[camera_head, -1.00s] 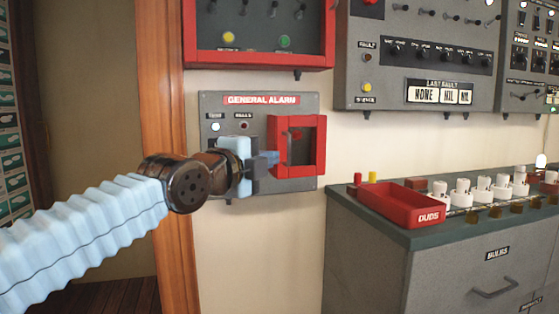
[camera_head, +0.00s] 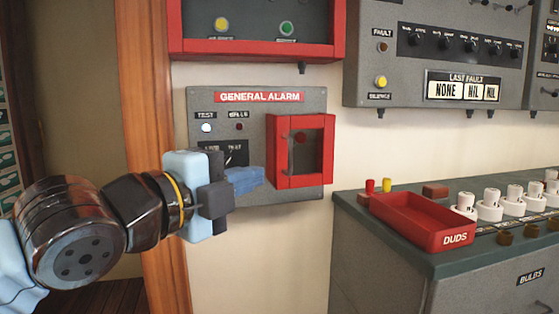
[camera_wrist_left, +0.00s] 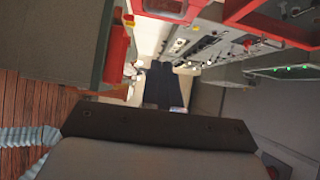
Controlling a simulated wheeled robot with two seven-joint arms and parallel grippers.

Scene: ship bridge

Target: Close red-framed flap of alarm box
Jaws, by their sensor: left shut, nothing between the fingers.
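The general alarm box (camera_head: 200,172) is a grey wall panel with a red title strip. The red-framed flap (camera_head: 328,150) is on its right half, with a dark pane and a small vertical handle. It looks flat over its red housing, but I cannot tell if it is fully shut. A red frame, apparently the flap, also shows at the top of the wrist view (camera_wrist_left: 165,8). My left gripper (camera_head: 258,176) is shut and empty, its blue fingers pointing right at the flap's lower left. Contact is unclear. The gripper hides part of the panel's lower left.
A red-framed panel (camera_head: 258,50) hangs above the alarm box. A grey fault panel (camera_head: 400,80) is at upper right. A red DUDS tray (camera_head: 412,222) and several white sockets stand on the cabinet (camera_head: 385,265) at right. A wooden post (camera_head: 150,110) stands left.

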